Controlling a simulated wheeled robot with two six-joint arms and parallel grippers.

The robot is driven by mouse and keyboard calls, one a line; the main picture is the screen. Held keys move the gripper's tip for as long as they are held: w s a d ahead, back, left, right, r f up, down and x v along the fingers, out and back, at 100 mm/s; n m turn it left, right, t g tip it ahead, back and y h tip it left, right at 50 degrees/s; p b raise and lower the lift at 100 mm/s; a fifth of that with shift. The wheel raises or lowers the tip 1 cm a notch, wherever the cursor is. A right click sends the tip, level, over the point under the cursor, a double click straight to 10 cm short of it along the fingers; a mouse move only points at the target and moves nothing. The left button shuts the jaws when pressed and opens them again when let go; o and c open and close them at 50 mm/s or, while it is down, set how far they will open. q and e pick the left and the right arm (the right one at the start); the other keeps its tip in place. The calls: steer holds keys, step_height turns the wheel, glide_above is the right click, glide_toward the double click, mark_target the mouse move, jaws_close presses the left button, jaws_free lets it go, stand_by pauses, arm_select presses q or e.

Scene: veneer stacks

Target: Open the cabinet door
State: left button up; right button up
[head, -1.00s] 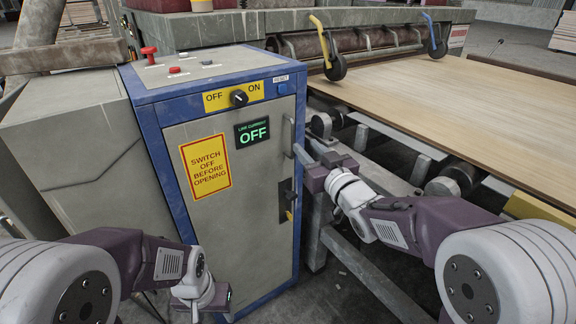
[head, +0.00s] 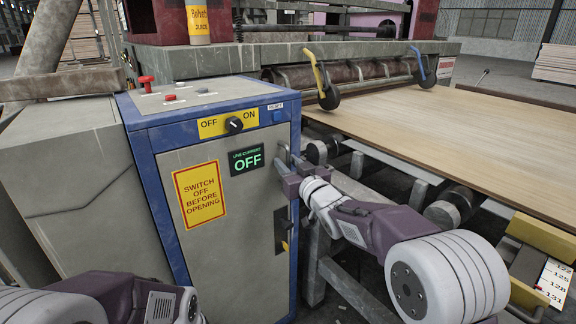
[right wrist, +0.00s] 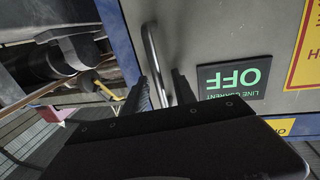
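The cabinet (head: 222,254) is a grey box with a blue frame, and its front door is shut. A thin metal bar handle (right wrist: 153,62) stands upright near the door's right edge. My right gripper (head: 284,166) is at this handle. In the right wrist view its two dark fingers (right wrist: 160,92) are apart, with the bar between them and gaps visible. A rotary switch (head: 234,124) sits between OFF and ON. The display (head: 247,160) reads "LINE CURRENT OFF". A dark latch plate (head: 281,230) is lower on the door. My left gripper is below the head view's edge.
A yellow sign (head: 199,194) on the door says to switch off before opening. A red button (head: 146,82) stands on the cabinet top. A roller conveyor with a wood sheet (head: 470,120) is on the right, and its metal frame runs close beside the cabinet.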

steer(key=shift+c, duration=0.2)
jaws_close()
stand_by(1.1)
